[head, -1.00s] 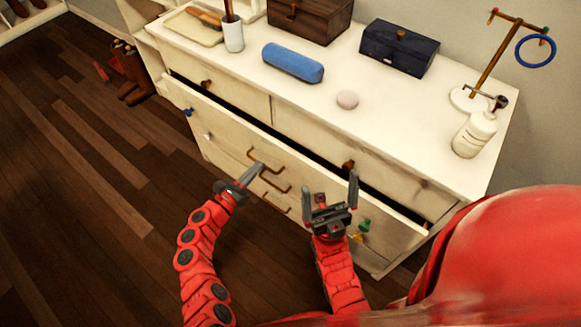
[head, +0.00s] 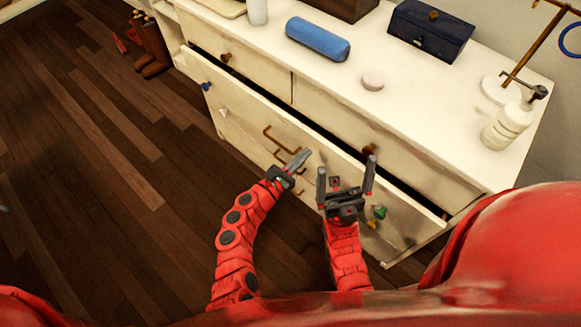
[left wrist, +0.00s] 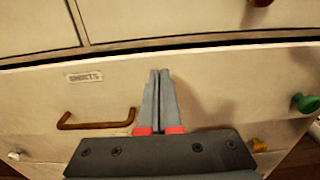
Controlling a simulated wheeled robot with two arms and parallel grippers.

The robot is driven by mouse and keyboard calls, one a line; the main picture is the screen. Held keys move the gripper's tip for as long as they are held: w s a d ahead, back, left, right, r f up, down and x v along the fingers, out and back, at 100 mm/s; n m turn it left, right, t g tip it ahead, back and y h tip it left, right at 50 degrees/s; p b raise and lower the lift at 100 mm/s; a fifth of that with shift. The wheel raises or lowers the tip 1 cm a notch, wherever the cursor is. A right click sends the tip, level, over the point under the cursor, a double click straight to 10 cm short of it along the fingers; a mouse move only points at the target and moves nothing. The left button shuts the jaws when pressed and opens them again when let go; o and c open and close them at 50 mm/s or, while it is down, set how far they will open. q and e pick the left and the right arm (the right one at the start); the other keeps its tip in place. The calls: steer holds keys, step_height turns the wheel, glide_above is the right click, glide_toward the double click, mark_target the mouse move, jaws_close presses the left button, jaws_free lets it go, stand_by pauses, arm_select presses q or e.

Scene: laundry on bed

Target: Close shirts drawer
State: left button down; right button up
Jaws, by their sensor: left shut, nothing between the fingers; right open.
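The shirts drawer (head: 243,116) is the long white top-facing drawer front that stands out from the dresser, with a dark gap behind its upper edge. It has a brass handle (head: 280,137) and a small label (left wrist: 84,77) whose lettering is hard to read. My left gripper (head: 304,155) is shut and empty, its tips at the drawer front by the handle's right end. In the left wrist view its fingers (left wrist: 160,72) point at the front, right of the handle; contact is unclear. My right gripper (head: 346,167) is open and empty, near the drawer's right part.
The dresser top (head: 420,100) holds a blue roll (head: 317,39), a pale round object (head: 372,80), a dark blue box (head: 430,31) and a white bottle (head: 506,127). Coloured knobs, one green (head: 379,212), stick out from the fronts. Dark floor (head: 110,190) is free at left.

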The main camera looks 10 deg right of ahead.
mark_target(317, 141)
arm_select(q)
steer(key=shift+x, duration=1.75)
steer(key=shift+w, duration=0.1)
steer(key=b+x, duration=0.3)
steer(key=x, duration=0.1)
steer(key=shift+w+f, duration=0.1)
steer(key=shift+f, duration=0.1)
steer(key=shift+d+r, duration=0.1)
steer(key=shift+r, duration=0.35)
